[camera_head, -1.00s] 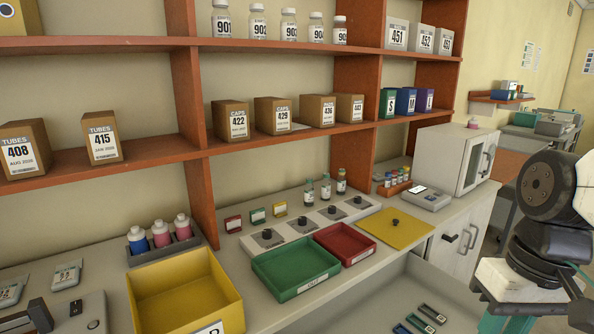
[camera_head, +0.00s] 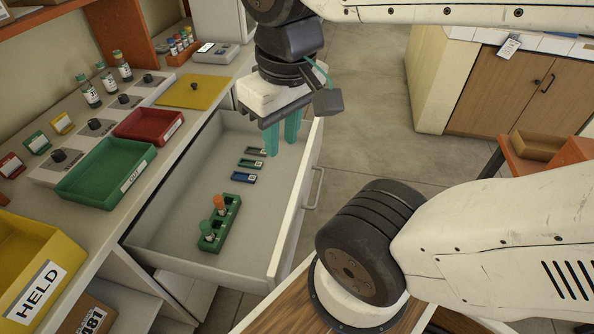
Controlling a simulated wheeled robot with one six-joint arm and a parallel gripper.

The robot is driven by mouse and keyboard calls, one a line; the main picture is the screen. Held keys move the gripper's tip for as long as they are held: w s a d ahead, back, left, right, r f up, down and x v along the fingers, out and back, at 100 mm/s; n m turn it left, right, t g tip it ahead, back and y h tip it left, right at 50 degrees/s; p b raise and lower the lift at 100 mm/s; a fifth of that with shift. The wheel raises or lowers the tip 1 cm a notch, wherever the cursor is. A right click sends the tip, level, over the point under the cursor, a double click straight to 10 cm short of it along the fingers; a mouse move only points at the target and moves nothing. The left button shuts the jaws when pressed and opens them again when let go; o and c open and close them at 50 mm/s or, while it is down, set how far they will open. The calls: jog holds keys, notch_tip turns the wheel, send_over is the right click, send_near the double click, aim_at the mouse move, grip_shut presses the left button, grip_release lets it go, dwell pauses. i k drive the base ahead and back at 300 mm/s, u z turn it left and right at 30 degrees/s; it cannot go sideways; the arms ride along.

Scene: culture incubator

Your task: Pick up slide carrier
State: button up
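Several small flat slide carriers lie in the open drawer: a dark grey one (camera_head: 256,152), a green one (camera_head: 250,164) and a blue one (camera_head: 243,177), each with a pale label at one end. I cannot tell which one the task means. My gripper (camera_head: 281,142) points down over the far right part of the drawer, beyond and to the right of the carriers. Its two teal fingers are apart with nothing visible between them. I cannot tell how high the fingertips are above the drawer floor.
A green rack (camera_head: 212,236) holding tubes, one orange-capped, stands nearer in the drawer (camera_head: 170,242). The drawer front with its handle (camera_head: 314,188) stands to the right. Green (camera_head: 75,198), red (camera_head: 130,137) and yellow (camera_head: 12,245) trays sit on the counter at left.

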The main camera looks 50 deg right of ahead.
aim_at(243, 177)
jog(key=u, duration=0.75)
jog(key=k, duration=0.7)
jog(key=z, duration=1.2)
jog(key=i, duration=0.5)
